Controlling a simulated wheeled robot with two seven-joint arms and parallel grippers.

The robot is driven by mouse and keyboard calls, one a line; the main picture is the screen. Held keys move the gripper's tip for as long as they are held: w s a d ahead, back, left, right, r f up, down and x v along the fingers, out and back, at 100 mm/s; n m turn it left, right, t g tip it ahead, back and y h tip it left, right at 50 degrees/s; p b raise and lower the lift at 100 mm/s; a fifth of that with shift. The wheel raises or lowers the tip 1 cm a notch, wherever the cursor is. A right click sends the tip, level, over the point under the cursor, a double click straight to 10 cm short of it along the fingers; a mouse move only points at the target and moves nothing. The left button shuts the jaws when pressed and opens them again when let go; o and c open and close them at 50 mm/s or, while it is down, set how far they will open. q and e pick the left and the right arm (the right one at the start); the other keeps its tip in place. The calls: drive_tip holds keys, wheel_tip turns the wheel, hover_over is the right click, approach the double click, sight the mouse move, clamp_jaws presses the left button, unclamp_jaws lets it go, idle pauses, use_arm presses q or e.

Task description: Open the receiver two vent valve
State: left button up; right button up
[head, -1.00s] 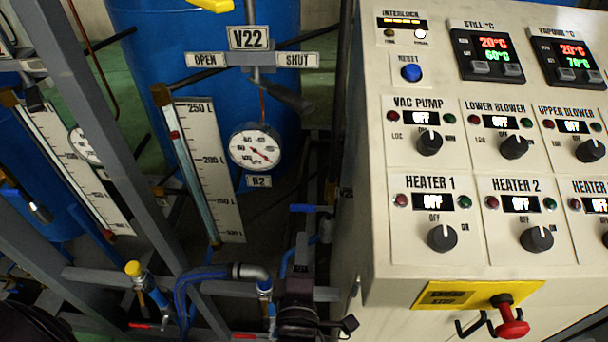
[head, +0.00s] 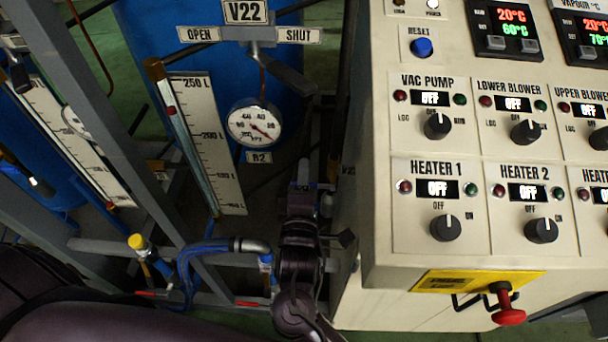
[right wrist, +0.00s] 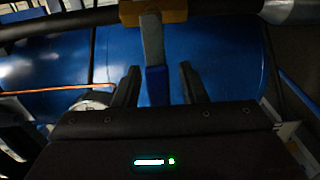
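The V22 sign (head: 246,11) hangs at the top, with an OPEN plate (head: 199,34) on its left and a SHUT plate (head: 299,35) on its right. Below it a dark valve lever (head: 292,82) slants down to the right, under the SHUT side. My right gripper (head: 305,188) is below that lever, apart from it in the head view. In the right wrist view my right gripper (right wrist: 159,74) is open, with a grey lever with a blue end (right wrist: 154,45) between its fingers. I cannot tell whether this is the V22 lever. My left gripper is out of view.
The R2 gauge (head: 254,123) and a level scale (head: 208,140) stand left of my right gripper. The control panel (head: 380,215) is close on the right, with a red emergency knob (head: 508,308). Grey frame bars (head: 95,125) and a yellow-capped pipe (head: 138,242) are at left.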

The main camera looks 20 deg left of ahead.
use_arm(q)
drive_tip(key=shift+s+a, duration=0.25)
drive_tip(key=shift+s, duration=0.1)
use_arm(e)
clamp_jaws()
